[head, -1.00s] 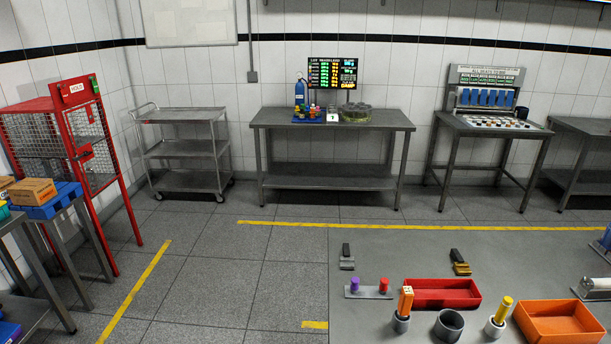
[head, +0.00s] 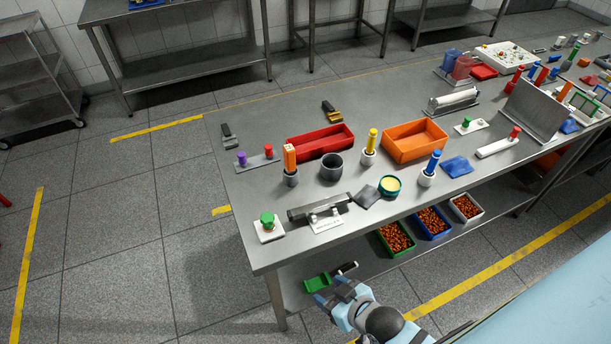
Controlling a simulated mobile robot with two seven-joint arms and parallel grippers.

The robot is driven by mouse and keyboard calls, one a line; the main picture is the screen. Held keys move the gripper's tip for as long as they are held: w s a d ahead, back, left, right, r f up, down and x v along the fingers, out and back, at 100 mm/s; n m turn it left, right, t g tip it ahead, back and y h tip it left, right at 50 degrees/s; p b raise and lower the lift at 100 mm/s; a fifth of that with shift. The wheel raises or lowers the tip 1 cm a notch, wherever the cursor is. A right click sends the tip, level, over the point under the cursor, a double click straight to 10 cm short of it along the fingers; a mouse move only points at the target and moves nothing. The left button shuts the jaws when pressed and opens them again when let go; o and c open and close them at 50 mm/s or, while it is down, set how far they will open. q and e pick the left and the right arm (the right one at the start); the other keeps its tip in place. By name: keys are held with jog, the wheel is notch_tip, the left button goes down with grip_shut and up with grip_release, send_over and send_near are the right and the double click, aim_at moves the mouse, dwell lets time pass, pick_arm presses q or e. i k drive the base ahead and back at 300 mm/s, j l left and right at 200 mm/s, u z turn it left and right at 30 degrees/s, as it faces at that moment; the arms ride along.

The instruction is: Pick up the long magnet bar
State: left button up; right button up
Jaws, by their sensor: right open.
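A long dark grey bar (head: 310,208), which looks like the magnet bar, lies at the near left edge of the grey table (head: 250,235). It rests by a small white labelled holder (head: 327,221). My right gripper (head: 334,296) is low, in front of the table's near edge and below the bar in the picture. It is open, well apart from the bar; its fingertips are small and partly unclear against a green scoop-like item (head: 318,283) behind them. My left gripper is not in view.
Close to the bar stand a green-knobbed white block (head: 268,229), a dark grey cup (head: 332,167), an orange stick in a holder (head: 290,160) and a dark pouch (head: 367,197). Red (head: 320,142) and orange (head: 415,140) trays lie farther back. Bins of orange pieces (head: 397,238) sit below.

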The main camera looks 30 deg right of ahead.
aim_at(319, 206)
jog(key=z, duration=1)
